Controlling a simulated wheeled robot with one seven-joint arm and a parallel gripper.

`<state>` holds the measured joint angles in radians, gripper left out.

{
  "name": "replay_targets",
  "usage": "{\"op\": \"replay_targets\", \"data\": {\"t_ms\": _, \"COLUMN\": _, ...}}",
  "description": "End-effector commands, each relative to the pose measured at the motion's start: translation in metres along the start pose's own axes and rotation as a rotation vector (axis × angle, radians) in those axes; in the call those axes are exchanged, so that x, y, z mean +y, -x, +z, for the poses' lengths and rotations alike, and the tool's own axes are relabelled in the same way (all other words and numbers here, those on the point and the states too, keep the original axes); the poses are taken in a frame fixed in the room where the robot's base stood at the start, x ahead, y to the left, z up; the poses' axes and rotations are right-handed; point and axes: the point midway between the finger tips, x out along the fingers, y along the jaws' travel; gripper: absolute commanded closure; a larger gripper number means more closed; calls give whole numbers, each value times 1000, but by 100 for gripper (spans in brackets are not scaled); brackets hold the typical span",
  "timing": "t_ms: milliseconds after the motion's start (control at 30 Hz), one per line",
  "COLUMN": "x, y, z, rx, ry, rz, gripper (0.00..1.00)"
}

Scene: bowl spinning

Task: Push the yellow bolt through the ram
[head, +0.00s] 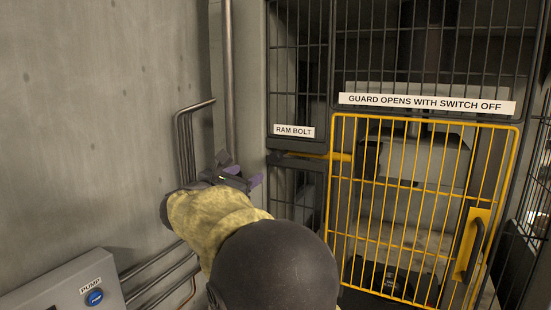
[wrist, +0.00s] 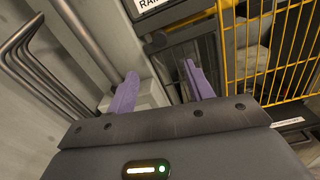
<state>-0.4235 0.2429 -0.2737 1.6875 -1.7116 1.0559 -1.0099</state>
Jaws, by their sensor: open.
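The yellow bolt (head: 340,157) shows in the head view as a short horizontal bar below the RAM BOLT label (head: 294,131), at the left edge of the guard. Its left part lies along a dark bracket (head: 290,143). A large grey block (head: 405,165) hangs behind the guard bars; I cannot tell whether the bolt touches it. My gripper (head: 240,170) is open, left of the bolt and apart from it. In the wrist view its purple fingers (wrist: 160,70) are spread with nothing between them.
The yellow barred guard (head: 428,215) looks shut, with a handle (head: 473,247) at right. A sign (head: 427,103) above says it opens with the switch off. Pipes (head: 187,145) run along the left wall. A PUMP box with a blue button (head: 94,297) stands lower left.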

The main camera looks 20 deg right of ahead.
Motion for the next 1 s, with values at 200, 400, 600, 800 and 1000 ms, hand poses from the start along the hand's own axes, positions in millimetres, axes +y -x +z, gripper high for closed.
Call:
{"op": "replay_targets", "data": {"t_ms": 200, "x": 0, "y": -20, "z": 3, "rx": -1, "ry": 1, "rz": -3, "gripper": 48}}
{"op": "replay_targets", "data": {"t_ms": 400, "x": -1, "y": -55, "z": 3, "rx": 0, "ry": 2, "rz": -5, "gripper": 48}}
{"op": "replay_targets", "data": {"t_ms": 600, "x": -1, "y": -90, "z": 3, "rx": 1, "ry": 1, "rz": -4, "gripper": 48}}
{"op": "replay_targets", "data": {"t_ms": 800, "x": 0, "y": -126, "z": 4, "rx": 0, "ry": 1, "rz": -3, "gripper": 48}}
{"op": "replay_targets", "data": {"t_ms": 1000, "x": 0, "y": -158, "z": 3, "rx": 1, "ry": 1, "rz": -2, "gripper": 48}}
